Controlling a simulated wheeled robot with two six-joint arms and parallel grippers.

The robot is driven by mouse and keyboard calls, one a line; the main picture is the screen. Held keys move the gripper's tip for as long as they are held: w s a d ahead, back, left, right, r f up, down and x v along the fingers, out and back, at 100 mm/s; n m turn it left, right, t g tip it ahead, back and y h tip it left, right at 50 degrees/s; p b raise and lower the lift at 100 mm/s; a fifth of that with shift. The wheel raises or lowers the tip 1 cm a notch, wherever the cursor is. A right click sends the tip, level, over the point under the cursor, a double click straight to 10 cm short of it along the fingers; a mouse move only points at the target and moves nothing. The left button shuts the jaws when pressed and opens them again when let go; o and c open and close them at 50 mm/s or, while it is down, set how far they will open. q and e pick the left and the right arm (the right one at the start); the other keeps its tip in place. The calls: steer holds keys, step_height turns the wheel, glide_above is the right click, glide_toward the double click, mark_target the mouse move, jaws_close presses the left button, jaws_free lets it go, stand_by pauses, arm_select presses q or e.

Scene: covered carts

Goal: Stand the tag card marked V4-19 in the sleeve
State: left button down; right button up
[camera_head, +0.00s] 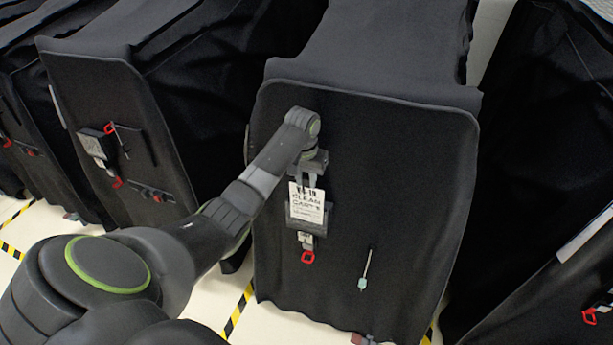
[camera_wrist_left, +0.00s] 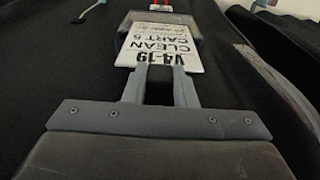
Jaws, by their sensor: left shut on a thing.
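The white tag card marked V4-19 (camera_head: 306,207), also reading CLEAN CART, is held upright against the front of the middle black-covered cart. My left gripper (camera_head: 308,183) is shut on its top edge. In the wrist view, the card (camera_wrist_left: 160,45) appears upside down between the fingertips (camera_wrist_left: 160,72). The dark sleeve (camera_head: 322,222) is on the cover behind and around the card's lower part; its grey side shows in the wrist view (camera_wrist_left: 190,30). I cannot tell how deep the card sits in it. My right gripper is not in view.
A small tag with a red clip (camera_head: 307,256) hangs below the sleeve. A thin tag on a cord (camera_head: 364,270) hangs to its right. Another covered cart (camera_head: 110,90) at left bears a pouch and red clips. More covered carts (camera_head: 550,130) stand right.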

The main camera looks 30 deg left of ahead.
arm_select(q)
steer(key=shift+f, duration=0.35)
stand_by(0.3)
steer(key=shift+f, duration=0.85)
steer(key=c, duration=1.1)
jaws_free()
